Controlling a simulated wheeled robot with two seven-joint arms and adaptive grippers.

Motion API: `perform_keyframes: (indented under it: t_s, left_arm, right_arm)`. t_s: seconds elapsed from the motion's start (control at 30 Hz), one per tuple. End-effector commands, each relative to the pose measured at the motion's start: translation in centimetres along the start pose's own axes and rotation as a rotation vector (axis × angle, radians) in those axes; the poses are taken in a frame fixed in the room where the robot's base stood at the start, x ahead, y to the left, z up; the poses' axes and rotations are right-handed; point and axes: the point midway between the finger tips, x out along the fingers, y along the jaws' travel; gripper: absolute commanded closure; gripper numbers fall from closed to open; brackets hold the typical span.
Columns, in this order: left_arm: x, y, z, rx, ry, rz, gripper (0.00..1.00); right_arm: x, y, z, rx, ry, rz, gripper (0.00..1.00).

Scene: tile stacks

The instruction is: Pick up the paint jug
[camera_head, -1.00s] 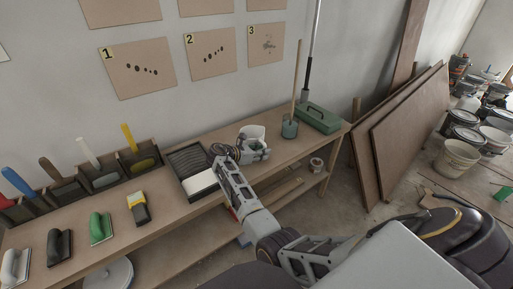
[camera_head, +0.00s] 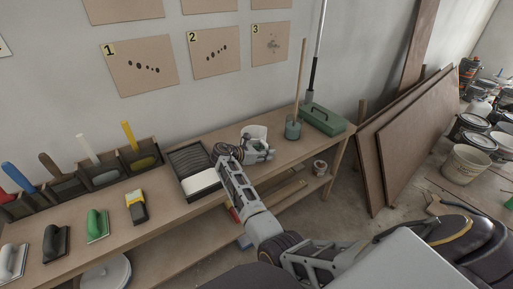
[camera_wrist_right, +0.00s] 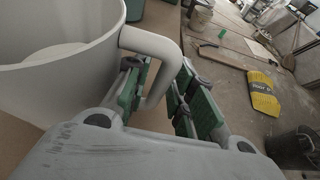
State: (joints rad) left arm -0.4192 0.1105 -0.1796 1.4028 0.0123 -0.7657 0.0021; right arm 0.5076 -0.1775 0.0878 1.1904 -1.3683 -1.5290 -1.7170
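The paint jug (camera_head: 254,133) is a pale, open-topped container standing on the workbench, partly hidden by my right gripper in the head view. In the right wrist view the jug (camera_wrist_right: 55,60) fills the upper left, with its looped handle (camera_wrist_right: 165,48) toward the fingers. My right gripper (camera_head: 262,153) is at the jug's near side. In the wrist view its green-padded fingers (camera_wrist_right: 157,95) stand on either side of the handle, with a visible gap on the right finger's side. My left gripper is not seen.
A black paint tray (camera_head: 187,161) lies left of the jug. A teal pot (camera_head: 293,129) with a stick and a green box (camera_head: 322,118) stand to its right. Trowels and brushes line the bench's left part. Brown boards (camera_head: 425,130) lean at the right.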

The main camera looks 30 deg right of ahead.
Motion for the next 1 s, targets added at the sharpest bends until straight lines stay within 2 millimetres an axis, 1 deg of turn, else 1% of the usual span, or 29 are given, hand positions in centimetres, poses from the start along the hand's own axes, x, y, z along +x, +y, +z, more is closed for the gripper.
perform_keyframes:
  t_s: [0.23,0.27,0.43,1.0]
  left_arm:
    - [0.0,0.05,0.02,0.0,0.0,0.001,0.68]
    - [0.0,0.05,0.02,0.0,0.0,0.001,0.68]
    - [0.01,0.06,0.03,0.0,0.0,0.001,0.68]
    - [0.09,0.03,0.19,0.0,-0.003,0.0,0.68]
  right_arm:
    - [0.0,0.0,0.01,0.0,0.0,0.0,0.75]
    - [0.01,0.0,0.0,0.0,0.0,0.0,0.78]
    - [0.01,-0.01,0.0,0.0,0.0,0.0,1.0]
    - [-0.03,0.07,0.21,0.003,-0.003,0.001,1.0]
